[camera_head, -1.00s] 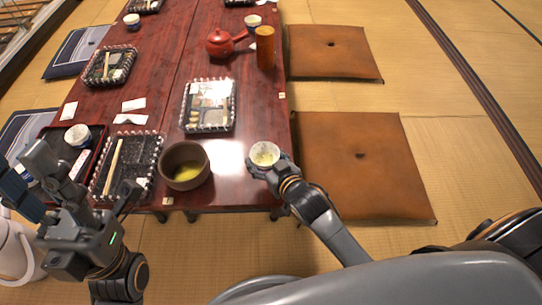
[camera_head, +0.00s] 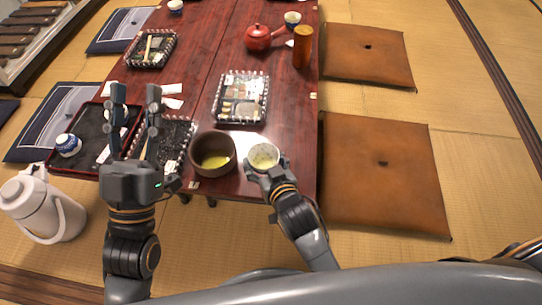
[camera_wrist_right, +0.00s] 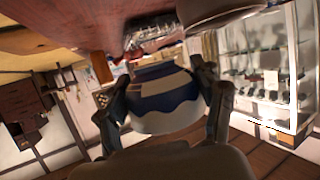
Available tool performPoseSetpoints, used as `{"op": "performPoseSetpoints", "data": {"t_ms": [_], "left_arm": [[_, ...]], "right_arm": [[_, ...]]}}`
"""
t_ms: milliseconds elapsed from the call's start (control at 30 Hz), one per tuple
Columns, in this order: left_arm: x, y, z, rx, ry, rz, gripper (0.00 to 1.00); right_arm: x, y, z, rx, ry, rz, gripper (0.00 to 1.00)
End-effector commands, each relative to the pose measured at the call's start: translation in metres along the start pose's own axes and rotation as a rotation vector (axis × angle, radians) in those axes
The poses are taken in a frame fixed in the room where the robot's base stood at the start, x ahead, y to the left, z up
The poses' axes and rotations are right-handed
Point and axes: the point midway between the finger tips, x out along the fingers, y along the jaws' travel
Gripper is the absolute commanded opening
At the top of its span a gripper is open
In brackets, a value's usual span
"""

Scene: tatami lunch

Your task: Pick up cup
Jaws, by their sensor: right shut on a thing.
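The cup (camera_head: 263,156), white inside with a yellow-green liquid, sits between the fingers of my right gripper (camera_head: 267,168) near the table's front right edge. In the right wrist view the cup (camera_wrist_right: 160,98) shows a blue and white outside, with a finger of my right gripper (camera_wrist_right: 163,112) on each side. The gripper is shut on it. I cannot tell whether the cup's base touches the table. My left gripper (camera_head: 136,98) is open and empty, fingers pointing away from me, over the left front of the table.
A brown bowl (camera_head: 213,153) with yellow-green liquid stands just left of the cup. Trays (camera_head: 240,97), a red teapot (camera_head: 259,38) and an orange cylinder (camera_head: 302,48) stand farther back. A white jug (camera_head: 42,204) is at the left. A brown cushion (camera_head: 384,175) lies at the right.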

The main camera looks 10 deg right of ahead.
Motion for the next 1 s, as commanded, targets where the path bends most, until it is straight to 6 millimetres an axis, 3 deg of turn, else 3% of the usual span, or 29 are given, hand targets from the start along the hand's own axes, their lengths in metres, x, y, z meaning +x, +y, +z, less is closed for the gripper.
{"op": "performPoseSetpoints", "data": {"t_ms": [400, 1000], "left_arm": [[-0.001, -0.003, 0.027, 0.007, -0.155, -0.006, 0.4], [-0.003, -0.004, 0.034, 0.008, -0.192, -0.008, 0.4]], "right_arm": [[-0.007, -0.02, -0.008, 0.001, 0.001, 0.0, 0.32], [-0.008, -0.024, -0.009, 0.0, 0.001, 0.0, 0.32]]}}
